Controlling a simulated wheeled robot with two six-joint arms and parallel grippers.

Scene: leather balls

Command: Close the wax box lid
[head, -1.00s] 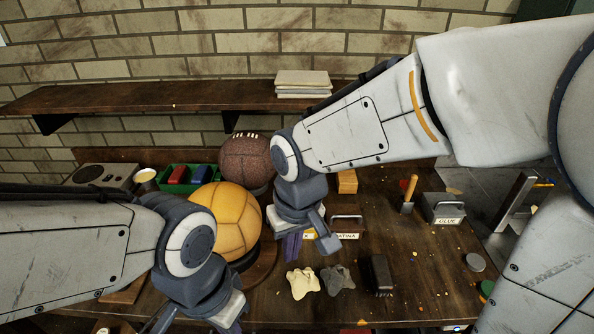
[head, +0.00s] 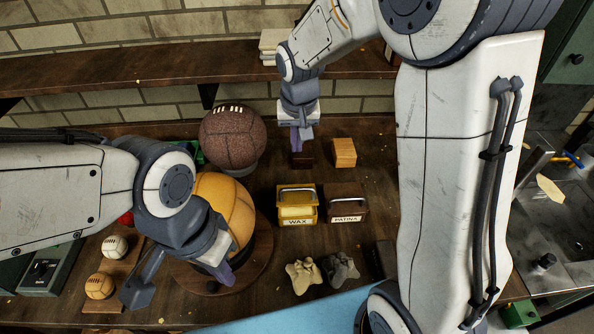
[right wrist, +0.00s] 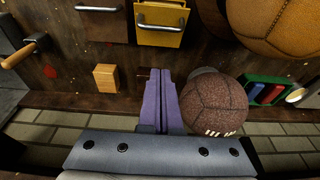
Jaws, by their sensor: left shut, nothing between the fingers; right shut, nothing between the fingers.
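The yellow wax box (head: 297,222) stands on the bench next to the dark patina box (head: 347,217). Its grey handle and a pale yellow area show on top; I cannot tell clearly how the lid sits. In the right wrist view the wax box (right wrist: 160,14) is at the top, beyond my fingertips. My right gripper (head: 300,147) is shut and empty, behind the wax box and apart from it. Its purple fingers also show in the right wrist view (right wrist: 161,76). My left gripper (head: 222,275) is shut and empty, in front of the yellow ball.
The yellow leather ball (head: 230,205) sits on a round stand, left of the wax box. A brown football (head: 232,137) is behind it. A wooden block (head: 344,152) and a small dark block (head: 302,160) lie near my right gripper. Gloves (head: 303,273) lie in front.

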